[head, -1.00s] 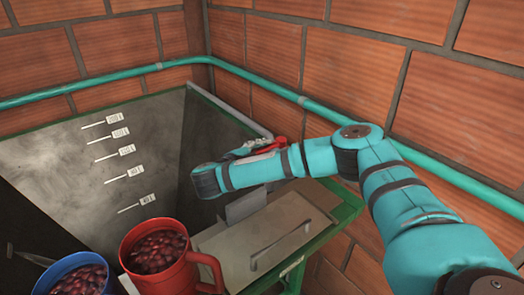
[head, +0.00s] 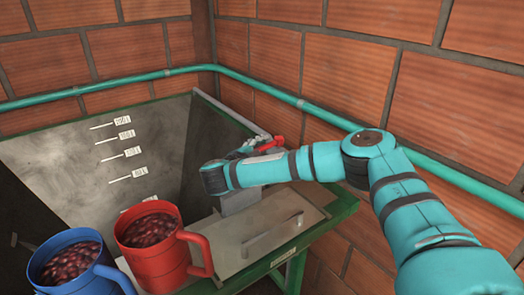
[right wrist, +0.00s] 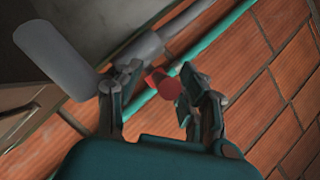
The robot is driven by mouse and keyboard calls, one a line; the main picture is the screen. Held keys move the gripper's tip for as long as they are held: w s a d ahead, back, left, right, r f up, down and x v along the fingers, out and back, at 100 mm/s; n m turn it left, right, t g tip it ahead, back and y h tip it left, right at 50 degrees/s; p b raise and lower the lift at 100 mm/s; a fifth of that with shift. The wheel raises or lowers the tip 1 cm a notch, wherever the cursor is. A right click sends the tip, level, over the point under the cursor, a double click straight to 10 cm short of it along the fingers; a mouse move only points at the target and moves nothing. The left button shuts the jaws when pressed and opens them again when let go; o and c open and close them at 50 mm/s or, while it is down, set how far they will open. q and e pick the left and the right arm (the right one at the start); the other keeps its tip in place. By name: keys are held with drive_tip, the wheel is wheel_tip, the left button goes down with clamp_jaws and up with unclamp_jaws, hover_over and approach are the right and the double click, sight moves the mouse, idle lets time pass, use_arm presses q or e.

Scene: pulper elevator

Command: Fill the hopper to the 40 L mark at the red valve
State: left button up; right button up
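The hopper (head: 150,112) is a grey metal bin with a green rim, left of centre in the head view. Several labelled level marks (head: 133,153) run down its inner wall; the lowest is partly hidden by a red mug. No fill shows in the part I can see. The red valve (head: 279,141) is on a grey pipe by the hopper's right edge; its red handle also shows in the right wrist view (right wrist: 164,84). My right gripper (right wrist: 160,92) is open with the handle between its fingers; contact is unclear. My left gripper is out of view.
A red mug (head: 165,272) and a blue mug (head: 52,283), both filled with dark red cherries, stand at the front left. A flat lid with a handle (head: 272,232) lies right of them. A teal pipe (head: 330,116) runs along the brick walls.

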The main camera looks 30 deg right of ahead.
drive_tip(key=shift+a, duration=0.15)
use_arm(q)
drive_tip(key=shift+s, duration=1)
use_arm(e)
drive_tip(key=v, duration=0.7)
drive_tip(key=shift+s, duration=0.1)
